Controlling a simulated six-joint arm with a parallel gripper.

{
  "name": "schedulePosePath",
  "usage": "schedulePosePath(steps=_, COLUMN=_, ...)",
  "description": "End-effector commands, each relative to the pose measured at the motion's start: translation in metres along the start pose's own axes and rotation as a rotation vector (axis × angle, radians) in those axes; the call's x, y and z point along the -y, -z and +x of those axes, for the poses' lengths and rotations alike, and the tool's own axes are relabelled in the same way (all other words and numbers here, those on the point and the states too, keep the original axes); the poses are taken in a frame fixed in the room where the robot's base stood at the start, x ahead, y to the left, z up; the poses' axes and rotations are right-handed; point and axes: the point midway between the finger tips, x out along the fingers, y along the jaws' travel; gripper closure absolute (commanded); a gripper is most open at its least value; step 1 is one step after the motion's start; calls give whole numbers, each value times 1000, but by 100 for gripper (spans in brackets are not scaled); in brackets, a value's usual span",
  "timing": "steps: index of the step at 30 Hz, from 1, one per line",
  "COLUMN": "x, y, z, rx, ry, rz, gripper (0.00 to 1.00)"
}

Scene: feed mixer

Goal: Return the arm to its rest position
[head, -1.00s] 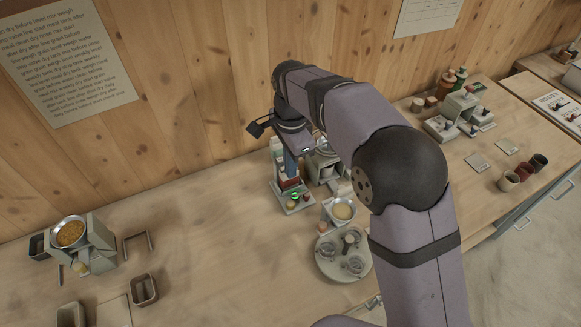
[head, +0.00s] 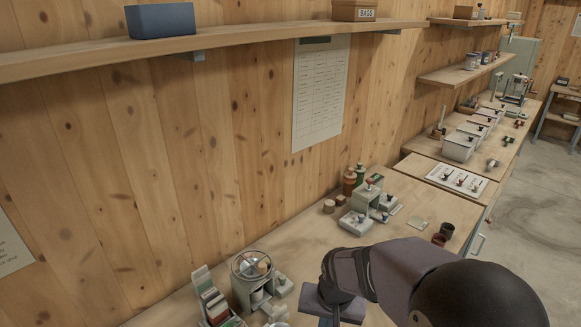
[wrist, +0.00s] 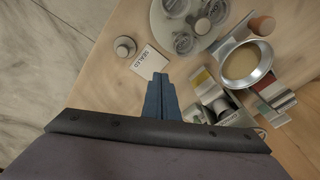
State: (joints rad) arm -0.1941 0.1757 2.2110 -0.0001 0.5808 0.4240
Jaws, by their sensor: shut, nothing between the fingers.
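My gripper (wrist: 160,92) shows in the wrist view as two dark blue fingers closed together, with nothing between them. It points over the bench (wrist: 101,78), and a white card marked SEALED (wrist: 150,62) lies just beyond the tips in the picture. In the head view my arm reaches in from the lower right and its wrist is at the bottom edge; the fingertips are out of that view.
In the wrist view a round tray (wrist: 158,24) holds glass jars, beside a metal pan (wrist: 225,70) of pale meal. In the head view a wheel-topped machine (head: 250,292) stands left of my wrist, and a grey multi-box unit (head: 366,200) behind. A shelf (head: 250,43) runs above.

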Motion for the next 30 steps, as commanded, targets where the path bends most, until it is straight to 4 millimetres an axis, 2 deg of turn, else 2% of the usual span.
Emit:
schedulePosePath(steps=1, x=-18, y=-8, z=1, rx=-10, ry=-3, rz=-28, gripper=100)
schedulePosePath(steps=3, x=-36, y=-17, z=3, rx=-24, ry=-6, rz=-78, gripper=100)
schedulePosePath(steps=12, x=-89, y=-57, z=9, rx=-64, ry=-29, rz=-235, gripper=100)
schedulePosePath(steps=24, x=-97, y=-106, z=-21, rx=135, ry=-50, rz=-229, gripper=100)
schedulePosePath(steps=30, x=-99, y=-115, z=-26, rx=166, ry=-54, rz=-228, gripper=100)
